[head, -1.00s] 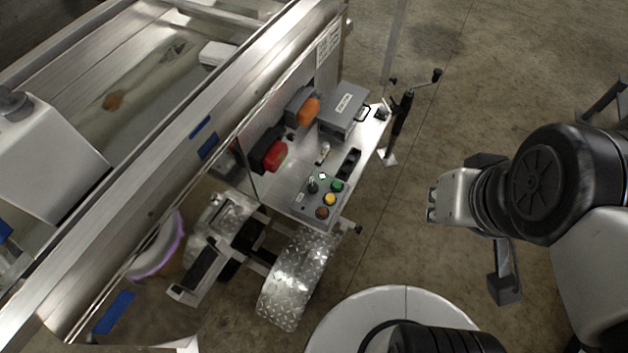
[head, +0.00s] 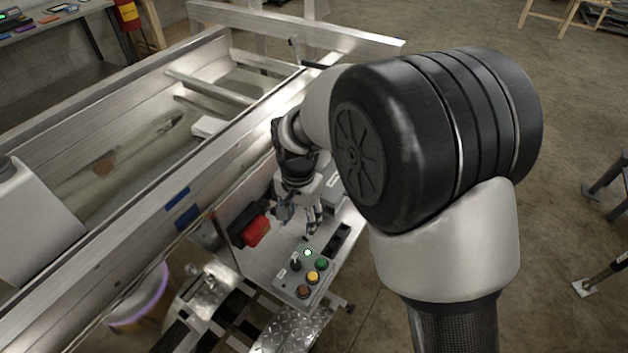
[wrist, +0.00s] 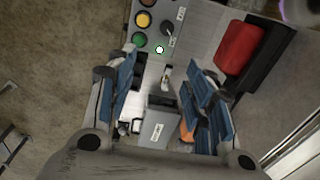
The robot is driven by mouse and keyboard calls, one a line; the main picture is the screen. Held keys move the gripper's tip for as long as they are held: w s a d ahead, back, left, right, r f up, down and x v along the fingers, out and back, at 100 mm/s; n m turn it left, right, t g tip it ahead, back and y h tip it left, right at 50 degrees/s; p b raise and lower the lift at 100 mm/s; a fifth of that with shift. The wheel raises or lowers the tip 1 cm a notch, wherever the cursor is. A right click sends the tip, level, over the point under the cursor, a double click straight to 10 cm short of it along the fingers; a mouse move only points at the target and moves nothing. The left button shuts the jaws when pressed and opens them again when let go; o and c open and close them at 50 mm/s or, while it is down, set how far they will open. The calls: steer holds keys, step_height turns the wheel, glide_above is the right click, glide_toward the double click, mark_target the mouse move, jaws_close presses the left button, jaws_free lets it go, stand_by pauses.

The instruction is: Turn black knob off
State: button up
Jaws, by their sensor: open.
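The black knob (head: 295,264) sits on a small grey control panel, beside green, yellow and brown buttons. In the wrist view the black knob (wrist: 169,29) is at the top, beside a small printed label, beyond my fingertips. Which way it is set is too small to tell. My gripper (head: 302,218) points down over the trailer's metal shelf, a little behind the panel in the head view. In the wrist view my gripper (wrist: 165,65) is open, with blue-padded fingers apart and nothing held. It does not appear to touch the knob.
A green button (wrist: 140,39) and a yellow button (wrist: 143,19) are close to the knob. A red light (wrist: 239,48) stands on the right. A small metal switch (wrist: 166,76) and a grey box (wrist: 157,127) show between my fingers. The trailer wall (head: 240,226) rises beside the shelf.

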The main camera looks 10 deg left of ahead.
glide_above(296, 263)
step_height(296, 263, down, 4)
step_height(296, 263, down, 17)
steer(key=b, duration=0.5)
steer(key=shift+s, duration=0.1)
steer(key=c, duration=1.1)
